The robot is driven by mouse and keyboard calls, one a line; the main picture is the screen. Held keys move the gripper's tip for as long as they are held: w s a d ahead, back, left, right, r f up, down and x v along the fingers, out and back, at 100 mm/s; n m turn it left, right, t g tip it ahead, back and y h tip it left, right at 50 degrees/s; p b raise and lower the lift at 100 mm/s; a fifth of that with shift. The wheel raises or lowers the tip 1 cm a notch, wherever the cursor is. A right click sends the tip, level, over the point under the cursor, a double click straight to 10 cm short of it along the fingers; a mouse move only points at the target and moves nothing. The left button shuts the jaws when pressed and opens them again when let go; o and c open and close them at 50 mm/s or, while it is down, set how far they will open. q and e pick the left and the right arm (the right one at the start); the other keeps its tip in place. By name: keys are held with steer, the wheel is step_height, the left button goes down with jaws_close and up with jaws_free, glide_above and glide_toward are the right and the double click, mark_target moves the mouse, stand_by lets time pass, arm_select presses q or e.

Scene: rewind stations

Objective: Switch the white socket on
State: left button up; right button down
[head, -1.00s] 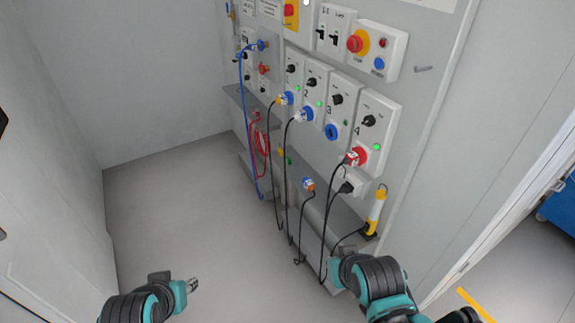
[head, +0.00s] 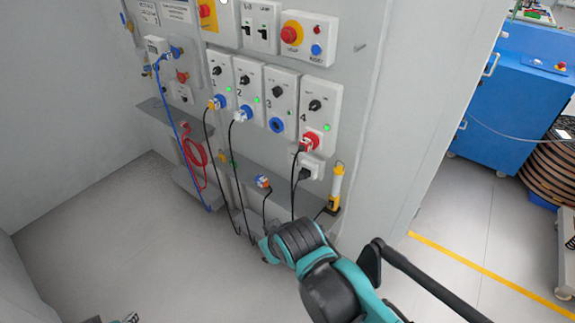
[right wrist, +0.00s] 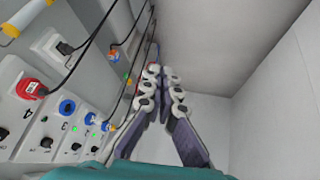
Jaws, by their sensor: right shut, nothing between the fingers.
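The white socket (head: 310,164) is a small box on the wall panel, below the red plug of station 4 (head: 318,118). A black plug (head: 303,174) with a cable is in it. Any switch on it is too small to make out. In the right wrist view the white socket (right wrist: 47,42) is at the upper left, with its black plug beside the red one. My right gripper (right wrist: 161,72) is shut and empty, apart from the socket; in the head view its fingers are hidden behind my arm. My left gripper (head: 131,318) barely shows at the bottom edge.
Several stations with black knobs and green lamps line the panel. Black cables hang below them over a grey ledge (head: 250,180). A yellow and white lamp (head: 335,187) stands right of the socket. A blue cabinet (head: 510,95) is far right. Floor at left is clear.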

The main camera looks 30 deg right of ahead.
steer(key=w+d+r+n+g+h+p, duration=0.15)
steer(key=w+d+n, duration=0.35)
steer(key=w, duration=0.5)
steer(key=w+d+n+h+p, duration=0.2)
steer(key=w+d+n+h, duration=0.15)
steer(key=w+n, duration=0.45)
steer(key=w+d+f+n+h+p, duration=0.1)
steer(key=w+d+f+n+h, duration=0.1)
steer(key=w, duration=0.5)
steer(key=w+d+f+n+g+h+p, duration=0.1)
steer(key=w+d+f+n+h, duration=0.1)
steer(key=w+d+f+n, duration=0.2)
step_height(320, 180, down, 5)
steer(key=w+n, duration=0.2)
steer(key=shift+w+d+h, duration=0.3)
steer(key=shift+w+d, duration=0.05)
steer(key=shift+d, duration=0.05)
steer(key=shift+r, duration=0.1)
steer(key=b, duration=0.4)
glide_toward(293, 165)
steer(key=x, duration=0.6)
steer(key=shift+w+d, duration=0.1)
steer(key=shift+w, duration=0.1)
